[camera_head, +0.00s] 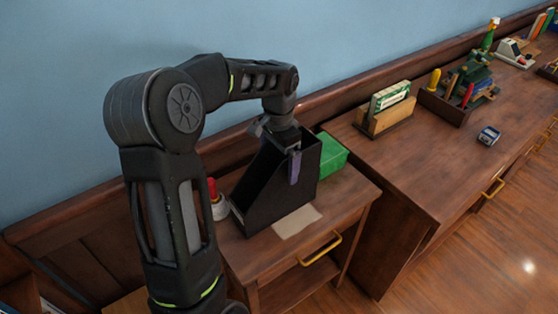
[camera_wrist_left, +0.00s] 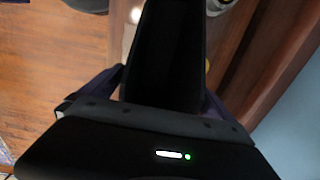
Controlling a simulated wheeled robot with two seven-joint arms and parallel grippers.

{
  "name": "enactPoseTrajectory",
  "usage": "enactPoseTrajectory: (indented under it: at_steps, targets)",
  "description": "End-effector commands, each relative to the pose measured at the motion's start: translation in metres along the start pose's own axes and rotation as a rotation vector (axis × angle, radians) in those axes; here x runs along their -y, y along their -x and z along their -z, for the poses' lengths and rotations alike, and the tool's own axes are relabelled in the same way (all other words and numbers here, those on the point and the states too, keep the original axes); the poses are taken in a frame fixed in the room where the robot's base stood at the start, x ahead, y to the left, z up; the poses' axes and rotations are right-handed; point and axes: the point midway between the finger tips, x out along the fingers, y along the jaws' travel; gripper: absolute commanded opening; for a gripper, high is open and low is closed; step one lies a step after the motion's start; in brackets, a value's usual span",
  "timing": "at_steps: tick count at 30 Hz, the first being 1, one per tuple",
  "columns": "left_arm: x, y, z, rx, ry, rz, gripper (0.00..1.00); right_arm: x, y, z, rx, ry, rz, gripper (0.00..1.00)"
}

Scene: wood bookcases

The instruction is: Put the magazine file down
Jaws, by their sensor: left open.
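The black magazine file (camera_head: 262,188) stands upright on the top of the low wooden cabinet (camera_head: 345,194), its tall end to the right. My left gripper (camera_head: 285,155) is over the tall end from above, with one finger showing in front of its near side. In the left wrist view the magazine file (camera_wrist_left: 165,50) lies between the two spread fingers of the open left gripper (camera_wrist_left: 162,88). Whether a finger touches the file cannot be told. My right gripper is not in view.
A green box (camera_head: 332,155) stands close behind the file at the right. A red-handled item (camera_head: 216,200) is at its left, and a flat paper (camera_head: 297,221) lies in front. The higher desk (camera_head: 430,165) at right holds a card holder (camera_head: 387,112) and a tool tray (camera_head: 447,108).

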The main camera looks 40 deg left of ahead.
Motion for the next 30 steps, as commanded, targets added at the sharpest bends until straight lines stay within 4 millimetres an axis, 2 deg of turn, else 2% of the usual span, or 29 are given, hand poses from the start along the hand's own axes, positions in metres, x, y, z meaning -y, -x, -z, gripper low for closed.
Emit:
enactPoseTrajectory:
  at_steps: [5, 8, 16, 18, 23, 30]
  targets:
    - [0.001, 0.017, 0.001, -0.003, 0.0, 0.003, 0.99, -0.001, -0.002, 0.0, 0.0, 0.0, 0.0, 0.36]
    - [0.001, 0.035, 0.001, -0.005, 0.0, 0.004, 0.99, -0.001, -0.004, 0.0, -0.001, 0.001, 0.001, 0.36]
    - [0.0, 0.091, 0.001, -0.005, 0.0, 0.002, 0.99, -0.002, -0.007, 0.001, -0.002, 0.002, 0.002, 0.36]
    - [0.0, 0.107, 0.001, -0.002, 0.0, 0.001, 0.99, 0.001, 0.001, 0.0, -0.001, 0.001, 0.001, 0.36]
    - [0.0, 0.12, 0.0, -0.001, 0.0, 0.0, 0.99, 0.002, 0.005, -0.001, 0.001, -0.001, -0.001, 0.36]
    - [0.0, 0.121, 0.0, 0.0, 0.0, 0.0, 0.99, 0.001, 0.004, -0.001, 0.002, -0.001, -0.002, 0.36]
